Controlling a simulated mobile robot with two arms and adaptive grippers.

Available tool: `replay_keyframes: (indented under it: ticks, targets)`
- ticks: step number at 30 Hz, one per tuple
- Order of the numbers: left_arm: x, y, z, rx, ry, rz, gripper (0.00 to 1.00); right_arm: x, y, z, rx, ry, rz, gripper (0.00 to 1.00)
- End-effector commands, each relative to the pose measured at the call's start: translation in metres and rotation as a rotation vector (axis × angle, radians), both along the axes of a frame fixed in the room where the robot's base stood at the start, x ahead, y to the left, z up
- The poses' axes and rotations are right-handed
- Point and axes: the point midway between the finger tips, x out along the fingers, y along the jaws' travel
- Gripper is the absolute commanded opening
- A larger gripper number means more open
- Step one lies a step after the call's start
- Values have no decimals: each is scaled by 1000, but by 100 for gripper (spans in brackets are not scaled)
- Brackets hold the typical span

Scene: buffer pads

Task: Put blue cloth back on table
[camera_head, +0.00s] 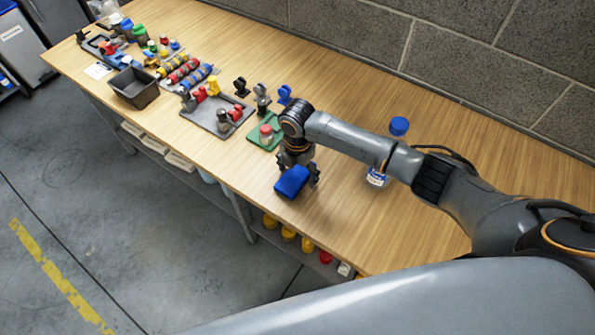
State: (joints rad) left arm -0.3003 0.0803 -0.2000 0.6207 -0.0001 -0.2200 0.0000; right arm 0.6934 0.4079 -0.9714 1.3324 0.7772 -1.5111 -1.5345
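The blue cloth (292,182) is a small, folded-looking bright blue block near the front edge of the wooden table (345,235). My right gripper (298,178) points down at it from above, with dark fingers on either side of the cloth. The gripper looks shut on the cloth. I cannot tell whether the cloth touches the table top or hangs just above it. My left gripper is not in view.
A clear bottle with a blue cap (399,126) stands behind my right arm. A green tray (262,140), a grey tray (207,123) and a dark bin (134,88) stand to the left. A block wall bounds the back. Bare table lies right of the cloth.

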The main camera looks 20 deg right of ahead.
Motion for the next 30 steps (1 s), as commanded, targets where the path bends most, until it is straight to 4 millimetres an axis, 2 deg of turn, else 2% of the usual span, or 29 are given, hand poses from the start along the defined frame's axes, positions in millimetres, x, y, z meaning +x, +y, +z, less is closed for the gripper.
replay_keyframes:
  ticks: [5, 10, 21, 25, 30]
  targets:
    - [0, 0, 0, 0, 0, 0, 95, 0, 0, 1, 0, 0, 0, 83]
    - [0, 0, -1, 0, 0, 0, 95, 1, 0, 13, 2, -4, 1, 83]
    - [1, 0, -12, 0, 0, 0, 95, 2, 0, 89, 2, -5, 1, 83]
    - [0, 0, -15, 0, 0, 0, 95, 1, 0, 109, 1, -3, 0, 83]
    - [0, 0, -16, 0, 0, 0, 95, 1, 0, 122, 1, 0, 0, 83]
